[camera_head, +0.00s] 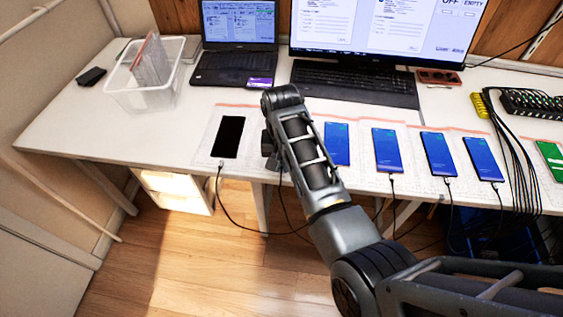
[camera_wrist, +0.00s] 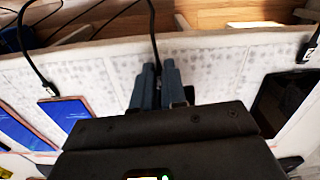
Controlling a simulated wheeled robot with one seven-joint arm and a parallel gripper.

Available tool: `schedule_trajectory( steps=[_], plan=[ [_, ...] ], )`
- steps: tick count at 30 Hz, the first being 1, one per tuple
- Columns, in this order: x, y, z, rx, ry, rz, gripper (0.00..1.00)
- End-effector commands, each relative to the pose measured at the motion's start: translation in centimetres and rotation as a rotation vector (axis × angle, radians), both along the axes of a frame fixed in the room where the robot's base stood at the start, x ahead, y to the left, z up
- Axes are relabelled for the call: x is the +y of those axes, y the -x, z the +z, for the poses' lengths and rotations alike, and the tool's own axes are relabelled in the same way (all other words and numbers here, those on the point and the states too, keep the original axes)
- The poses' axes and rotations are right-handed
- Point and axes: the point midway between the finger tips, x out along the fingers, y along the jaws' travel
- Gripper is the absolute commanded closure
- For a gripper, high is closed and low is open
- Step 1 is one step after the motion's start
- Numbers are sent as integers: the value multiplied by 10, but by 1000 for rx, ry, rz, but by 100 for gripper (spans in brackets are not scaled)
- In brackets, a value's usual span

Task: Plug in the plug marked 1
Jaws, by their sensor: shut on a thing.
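My gripper (camera_wrist: 158,88) is shut on a plug at the end of a black cable (camera_wrist: 153,30), low near the table's front edge. The plug is mostly hidden between the fingers, and no number on it can be read. In the head view my gripper (camera_head: 268,152) is between a dark-screened phone (camera_head: 228,137) and a blue-screened phone (camera_head: 337,143). The dark phone also shows at right in the wrist view (camera_wrist: 282,102). A blue phone (camera_wrist: 66,112) with a cable at its end lies at left there. The surface directly under my gripper's body is hidden.
More blue phones (camera_head: 387,150) with cables lie in a row to the right on the white table (camera_head: 80,128). A clear bin (camera_head: 145,88) stands at left. A laptop (camera_head: 236,66) and keyboard (camera_head: 353,80) are behind. Cables hang over the front edge.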

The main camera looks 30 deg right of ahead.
Motion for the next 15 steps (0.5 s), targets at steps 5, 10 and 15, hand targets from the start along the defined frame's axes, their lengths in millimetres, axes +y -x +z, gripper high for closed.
schedule_trajectory(
  steps=[5, 10, 15],
  plan=[
    [0, -1, 0, 0, 0, 0, 81],
    [0, 0, 0, 0, 0, 0, 64],
    [0, 0, 0, 0, 0, 0, 59]
  ],
)
